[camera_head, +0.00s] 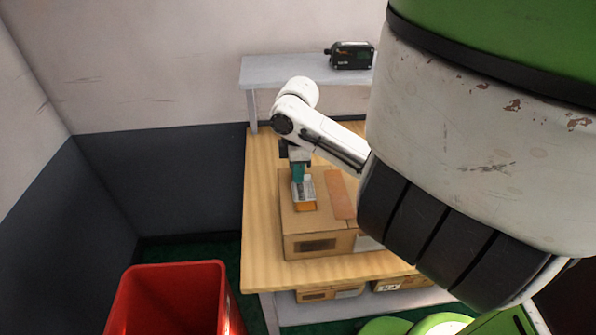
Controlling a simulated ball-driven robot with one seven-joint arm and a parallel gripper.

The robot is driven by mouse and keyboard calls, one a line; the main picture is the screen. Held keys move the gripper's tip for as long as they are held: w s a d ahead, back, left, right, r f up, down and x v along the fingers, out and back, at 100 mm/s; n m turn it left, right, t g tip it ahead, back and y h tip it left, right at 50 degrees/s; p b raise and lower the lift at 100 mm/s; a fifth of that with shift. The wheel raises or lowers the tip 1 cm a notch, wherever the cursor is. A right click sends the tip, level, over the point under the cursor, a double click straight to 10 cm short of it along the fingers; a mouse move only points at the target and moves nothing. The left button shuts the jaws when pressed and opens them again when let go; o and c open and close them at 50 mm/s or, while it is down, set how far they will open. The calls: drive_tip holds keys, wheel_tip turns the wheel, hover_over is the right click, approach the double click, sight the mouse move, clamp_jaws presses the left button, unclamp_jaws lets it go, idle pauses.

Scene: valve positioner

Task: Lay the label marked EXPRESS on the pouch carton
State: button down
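The brown pouch carton (318,246) stands on the wooden table. A small label (306,200), whitish with an orange lower part, shows over the carton's top face. Its print is too small to read, so I cannot tell whether it says EXPRESS. My gripper (299,178), with teal fingers, points down over the upper end of this label. I cannot tell whether the fingers grip the label or whether it touches the carton. An orange-brown strip (341,196) lies on the carton's top to the right. My arm hides the table's right side.
A raised grey shelf (285,70) behind the table (262,215) carries a black valve positioner (351,55). A red bin (170,298) stands at front left. More cartons (330,294) sit on a lower shelf. The table's left strip is clear.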

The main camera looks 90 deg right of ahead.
drive_tip(key=c, duration=1.3)
unclamp_jaws()
drive_tip(key=shift+r, duration=0.1)
wheel_tip(320, 180, up, 11)
drive_tip(key=p, duration=0.1)
drive_tip(key=shift+f+p, duration=0.2)
drive_tip(key=shift+p, duration=0.1)
